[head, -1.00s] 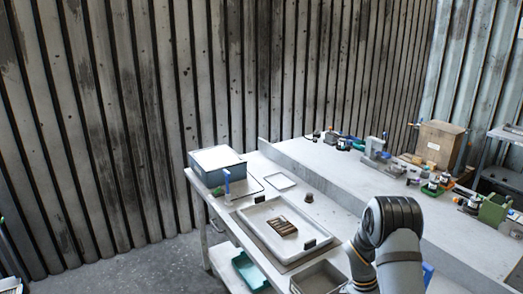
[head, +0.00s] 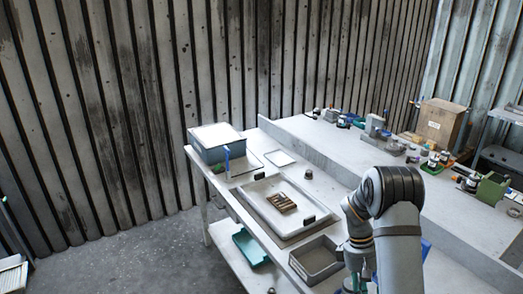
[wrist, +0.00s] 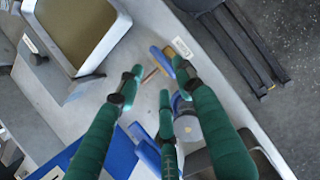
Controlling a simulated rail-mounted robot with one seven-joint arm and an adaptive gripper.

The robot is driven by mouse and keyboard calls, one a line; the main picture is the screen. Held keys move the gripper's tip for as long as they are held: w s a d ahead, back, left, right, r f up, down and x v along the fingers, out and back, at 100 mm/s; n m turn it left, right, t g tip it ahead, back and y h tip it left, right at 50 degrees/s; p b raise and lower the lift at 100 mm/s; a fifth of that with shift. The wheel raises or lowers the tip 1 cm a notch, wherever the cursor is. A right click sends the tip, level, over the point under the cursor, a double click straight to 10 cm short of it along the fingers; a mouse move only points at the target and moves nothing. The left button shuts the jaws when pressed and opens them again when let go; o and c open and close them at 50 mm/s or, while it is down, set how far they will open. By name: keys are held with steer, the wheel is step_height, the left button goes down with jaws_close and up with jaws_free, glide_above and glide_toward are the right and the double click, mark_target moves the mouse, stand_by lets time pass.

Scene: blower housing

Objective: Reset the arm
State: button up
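My gripper has dark green fingers, spread apart with nothing held between them; it shows in the wrist view (wrist: 158,82). A tool with blue and yellow parts (wrist: 168,60) lies on the grey surface beyond the fingertips. Whether any finger touches it cannot be told. In the head view my arm is bent at the right of the bench, its lower part pointing down beside the grey bin. The gripper's fingers are not clear there, at the bottom edge.
A grey bin (head: 300,262) stands near the arm. Behind it a white tray (head: 258,211) holds a brown slotted block (head: 281,202). A lidded blue-grey box (head: 217,155) stands at the bench's far end. A teal bin (head: 250,247) is below. A cardboard box (head: 441,121) stands on the raised bench.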

steer(key=x, duration=0.5)
steer(key=shift+s+f, duration=0.2)
steer(key=shift+f, duration=0.1)
steer(key=shift+w+r+n+h, duration=0.15)
steer(key=shift+n+h, duration=0.15)
steer(key=shift+n, duration=0.4)
steer(key=shift+a+n+t, duration=0.15)
steer(key=shift+n+t, duration=0.35)
steer(key=shift+n, duration=0.3)
steer(key=shift+h, duration=0.3)
